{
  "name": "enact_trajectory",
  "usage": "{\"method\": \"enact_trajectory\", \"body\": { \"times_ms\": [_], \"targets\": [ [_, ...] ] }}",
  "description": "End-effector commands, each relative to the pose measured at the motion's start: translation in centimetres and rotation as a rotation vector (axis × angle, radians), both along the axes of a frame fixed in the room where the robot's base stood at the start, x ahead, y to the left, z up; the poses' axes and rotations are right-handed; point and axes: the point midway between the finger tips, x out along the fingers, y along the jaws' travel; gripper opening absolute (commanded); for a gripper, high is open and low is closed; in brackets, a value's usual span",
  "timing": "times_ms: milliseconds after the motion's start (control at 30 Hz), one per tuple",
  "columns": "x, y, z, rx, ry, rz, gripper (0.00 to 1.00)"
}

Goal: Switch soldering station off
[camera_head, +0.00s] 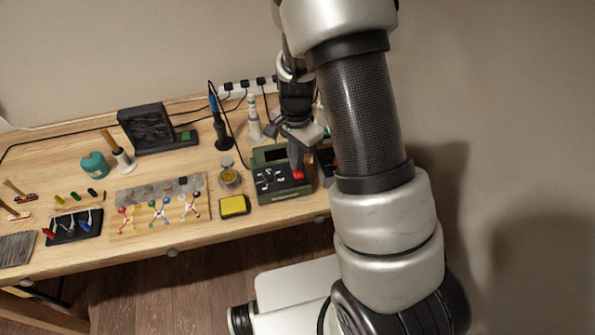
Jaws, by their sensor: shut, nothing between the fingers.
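The soldering station (268,196) is a dark green box near the right front of the wooden bench. It has a display, light markings and a red switch (298,175) on its right side. My gripper (297,166) is shut and empty. It points down over the right part of the station, with its fingertips at or just above the red switch. I cannot tell whether they touch it. The gripper hides part of the station's top right. Whether the switch is on or off is too small to tell. The soldering iron (220,130) stands upright in its holder behind the station.
A yellow sponge tray (234,206) and a small round tin (229,179) stand left of the station. A white bottle (253,120) and a power strip (245,87) are behind. A dark fan unit (148,130) stands back left. A dark object is close right of the station.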

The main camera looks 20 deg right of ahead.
Motion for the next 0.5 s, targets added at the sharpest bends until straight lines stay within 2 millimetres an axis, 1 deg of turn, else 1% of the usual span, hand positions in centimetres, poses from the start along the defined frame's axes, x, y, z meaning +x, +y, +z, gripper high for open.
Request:
{"method": "enact_trajectory", "body": {
  "times_ms": [33, 167, 267, 500],
  "targets": [
    [-0.1, 0.0, -0.2, 0.000, 0.002, 0.000, 0.00],
    [-0.1, 0.0, 0.0, 0.000, 0.002, 0.000, 0.00],
    [-0.1, 0.0, 0.6, 0.000, 0.002, 0.000, 0.00],
    [-0.1, 0.0, 2.6, 0.000, 0.001, 0.000, 0.00]
  ]
}}
